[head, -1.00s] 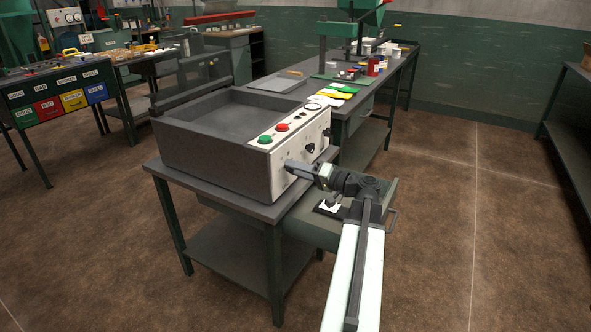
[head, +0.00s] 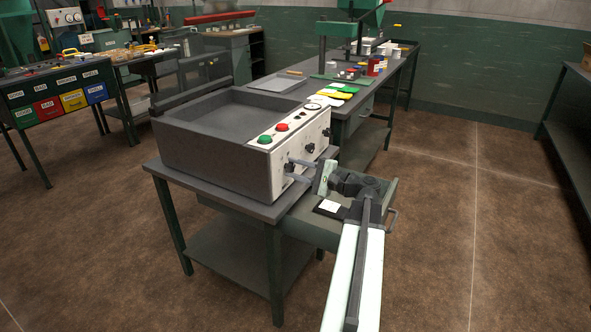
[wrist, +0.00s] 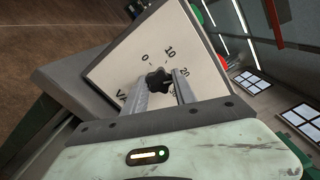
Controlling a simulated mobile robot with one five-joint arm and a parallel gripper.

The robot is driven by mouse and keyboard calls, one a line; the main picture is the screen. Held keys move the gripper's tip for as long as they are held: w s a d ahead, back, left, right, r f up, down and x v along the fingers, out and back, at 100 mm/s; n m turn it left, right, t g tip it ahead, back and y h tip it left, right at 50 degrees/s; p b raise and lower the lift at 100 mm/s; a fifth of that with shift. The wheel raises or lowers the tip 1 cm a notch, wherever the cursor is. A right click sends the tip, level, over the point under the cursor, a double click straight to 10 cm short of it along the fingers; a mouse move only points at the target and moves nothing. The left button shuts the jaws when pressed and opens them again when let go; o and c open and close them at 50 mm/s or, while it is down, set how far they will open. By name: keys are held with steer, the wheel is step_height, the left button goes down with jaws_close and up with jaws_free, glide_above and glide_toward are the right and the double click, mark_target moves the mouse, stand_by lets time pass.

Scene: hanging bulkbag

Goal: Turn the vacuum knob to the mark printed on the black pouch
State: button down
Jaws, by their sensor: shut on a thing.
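The vacuum knob (wrist: 158,80) is black and star-shaped, on a pale panel with 0, 10, 20 and a partly covered number around it. In the wrist view my gripper (wrist: 166,84) has one finger on each side of the knob and is shut on it. In the head view my gripper (head: 293,170) reaches the lower part of the front panel, and the knob shows only as a small dark spot there. The black pouch (head: 319,211) lies in the pulled-out drawer below my wrist. It bears a white label (head: 329,205), whose print is too small to read.
The grey vacuum machine (head: 215,148) stands on a table. Its panel also has a green button (head: 265,139), a red button (head: 282,127), a gauge and other black knobs. The open drawer (head: 310,228) juts out below my arm. The floor to the right is clear.

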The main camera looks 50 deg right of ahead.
steer(key=m, duration=0.6)
steer(key=shift+m, duration=0.3)
steer(key=m, duration=0.6)
steer(key=shift+f+m, duration=0.1)
steer(key=shift+m, duration=0.3)
steer(key=c, duration=1)
jaws_free()
steer(key=shift+s, duration=0.1)
steer(key=v, duration=0.7)
steer(key=shift+s, duration=0.35)
